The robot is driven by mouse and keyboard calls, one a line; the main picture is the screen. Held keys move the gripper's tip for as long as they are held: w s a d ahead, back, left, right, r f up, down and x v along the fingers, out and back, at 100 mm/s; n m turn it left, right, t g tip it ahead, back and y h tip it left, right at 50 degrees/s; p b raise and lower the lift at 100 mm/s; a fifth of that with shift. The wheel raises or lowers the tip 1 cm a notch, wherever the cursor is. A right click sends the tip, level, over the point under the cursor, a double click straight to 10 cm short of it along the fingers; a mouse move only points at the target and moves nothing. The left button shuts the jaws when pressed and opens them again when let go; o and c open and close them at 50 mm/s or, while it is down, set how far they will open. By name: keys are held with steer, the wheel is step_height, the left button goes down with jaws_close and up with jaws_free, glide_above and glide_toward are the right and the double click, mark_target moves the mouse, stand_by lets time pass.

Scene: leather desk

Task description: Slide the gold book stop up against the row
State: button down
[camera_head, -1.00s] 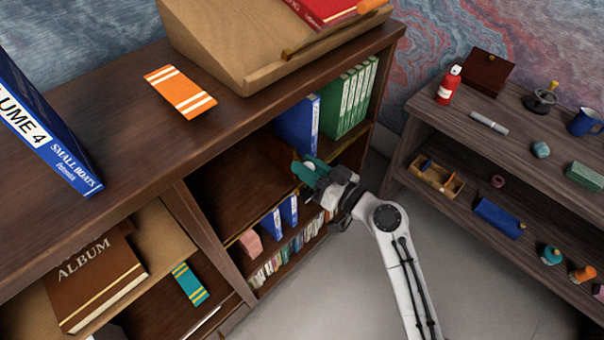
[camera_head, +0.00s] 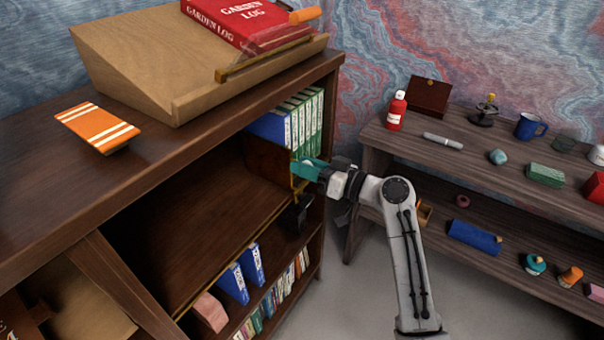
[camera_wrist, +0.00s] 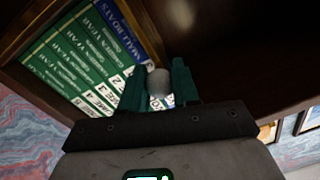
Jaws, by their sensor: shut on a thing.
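The book stop (camera_head: 268,160) stands upright on the shelf as a brownish, reflective plate with a gold edge, just left of the row. The row is a blue book (camera_head: 270,128) followed by several green books (camera_head: 309,112). My gripper (camera_head: 302,168), with teal fingers, is at the stop's front edge. In the wrist view my gripper (camera_wrist: 158,85) is shut on a round grey knob (camera_wrist: 158,82), which looks like part of the stop. The blue book (camera_wrist: 130,30) is close beside the fingers there. Whether the stop touches it, I cannot tell.
The shelf board (camera_head: 190,240) left of the stop is bare. A slanted wooden stand (camera_head: 150,60) with a red book (camera_head: 240,20) is on top. A lower shelf holds small blue books (camera_head: 233,283). A side table (camera_head: 470,165) with several objects stands at right.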

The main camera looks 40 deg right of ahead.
steer(key=c, duration=0.8)
jaws_free()
steer(key=shift+c, duration=0.2)
steer(key=v, duration=1.1)
steer(key=shift+w, duration=0.1)
steer(key=s+a+f+g+h+p, duration=0.1)
steer(key=s+a+f+g+p, duration=0.5)
steer(key=s+a+f+g, duration=0.35)
steer(key=s+a+g+h+p, duration=0.1)
steer(key=s+g+h+p, duration=0.1)
steer(key=s, duration=0.5)
steer(key=s+a+f+m+g+h+p, duration=0.1)
steer(key=s+g+h+p, duration=0.1)
steer(key=s, duration=0.6)
steer(key=shift+s+a+f+g+h, duration=0.2)
steer(key=shift+a+g+h, duration=0.15)
steer(key=shift+g+h, duration=0.65)
